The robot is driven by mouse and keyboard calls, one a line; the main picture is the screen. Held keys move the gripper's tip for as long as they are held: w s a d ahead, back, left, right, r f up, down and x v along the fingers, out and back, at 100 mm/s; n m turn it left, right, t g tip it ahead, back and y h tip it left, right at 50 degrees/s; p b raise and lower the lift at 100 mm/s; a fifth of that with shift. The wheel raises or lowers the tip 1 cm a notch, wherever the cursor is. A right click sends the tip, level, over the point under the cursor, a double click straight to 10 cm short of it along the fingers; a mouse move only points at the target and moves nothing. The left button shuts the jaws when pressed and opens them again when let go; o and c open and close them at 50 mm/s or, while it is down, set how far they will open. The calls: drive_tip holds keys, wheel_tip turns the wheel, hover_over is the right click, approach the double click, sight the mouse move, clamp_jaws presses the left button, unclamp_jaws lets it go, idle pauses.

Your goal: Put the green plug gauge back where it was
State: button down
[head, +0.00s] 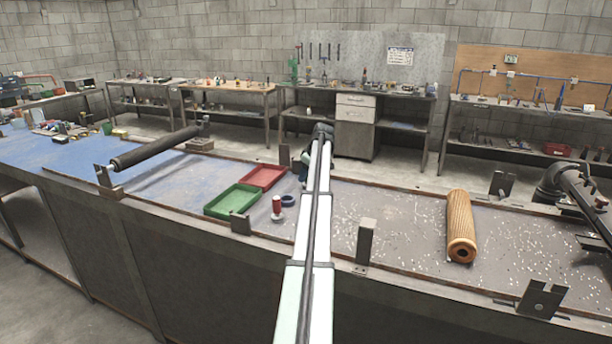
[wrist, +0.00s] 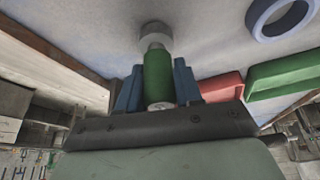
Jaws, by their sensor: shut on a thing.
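The green plug gauge (wrist: 157,72) shows in the wrist view, with a wide grey head at its far end and a pale end near the palm. My gripper (wrist: 157,80) is shut on its green handle, one blue finger on each side. The grey head is over or on the bench surface; I cannot tell whether it touches. In the head view my arm hides the gauge and most of my gripper. A red-handled gauge (head: 277,205) stands upright on the bench, beside a blue ring (head: 288,201). The ring also shows in the wrist view (wrist: 287,32).
A green tray (head: 233,213) and a red tray (head: 263,187) lie left of my arm. A tan mesh tube (head: 460,226) lies at the right, near a grey post (head: 365,242). A black roller (head: 155,149) is on stands at the left.

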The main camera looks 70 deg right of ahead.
drive_tip(key=c, duration=0.8)
unclamp_jaws()
drive_tip(key=shift+f, duration=0.15)
drive_tip(key=shift+o, duration=0.2)
drive_tip(key=v, duration=1.2)
